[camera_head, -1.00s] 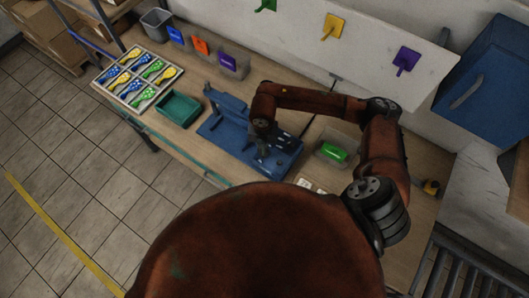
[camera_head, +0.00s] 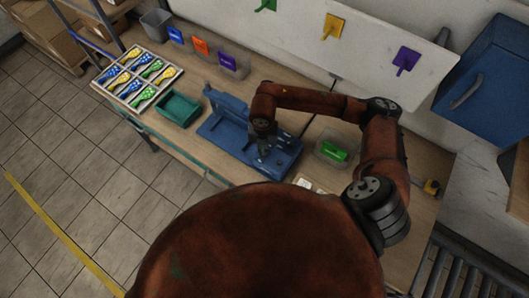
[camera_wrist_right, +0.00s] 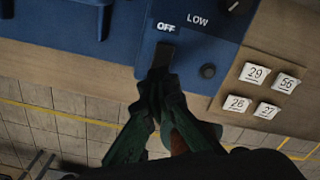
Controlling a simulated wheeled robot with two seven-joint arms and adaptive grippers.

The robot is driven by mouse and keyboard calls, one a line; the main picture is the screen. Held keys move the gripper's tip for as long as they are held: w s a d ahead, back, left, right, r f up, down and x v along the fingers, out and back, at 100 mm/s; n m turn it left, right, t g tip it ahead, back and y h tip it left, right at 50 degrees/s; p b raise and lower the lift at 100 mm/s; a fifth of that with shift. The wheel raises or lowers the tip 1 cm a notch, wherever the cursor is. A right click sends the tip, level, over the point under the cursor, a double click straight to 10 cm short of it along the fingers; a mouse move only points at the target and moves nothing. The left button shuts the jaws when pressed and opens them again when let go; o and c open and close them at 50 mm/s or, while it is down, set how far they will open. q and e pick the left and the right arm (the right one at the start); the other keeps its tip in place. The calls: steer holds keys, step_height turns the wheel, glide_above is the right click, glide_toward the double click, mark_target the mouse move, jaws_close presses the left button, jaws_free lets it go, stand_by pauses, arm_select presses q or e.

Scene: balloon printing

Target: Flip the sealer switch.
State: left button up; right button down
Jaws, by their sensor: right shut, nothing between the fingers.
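The blue sealer (camera_head: 228,124) stands on the workbench in the head view. Its control panel (camera_wrist_right: 215,52) fills the upper middle of the right wrist view, with an "OFF" label and a "LOW" label. The black switch (camera_wrist_right: 163,56) sits just below the "OFF" label. My right gripper (camera_wrist_right: 160,82) is shut and empty, its fingertips at the lower end of the switch; whether they touch it I cannot tell. In the head view my right gripper (camera_head: 262,146) points down over the right part of the sealer. My left gripper is not in view.
A green tray (camera_head: 179,109) and a rack of patterned balloons (camera_head: 139,77) are left of the sealer. A clear bin with a green item (camera_head: 335,151) is to its right. Number tiles (camera_wrist_right: 255,73) lie beside the panel, near a dark knob (camera_wrist_right: 208,71).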

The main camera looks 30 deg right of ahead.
steer(key=shift+f+b, duration=0.85)
steer(key=shift+f, duration=0.3)
stand_by(0.4)
steer(key=shift+r+p, duration=0.5)
steer(key=shift+r, duration=0.3)
steer(key=shift+r+p, duration=1.5)
steer(key=shift+r, duration=1.25)
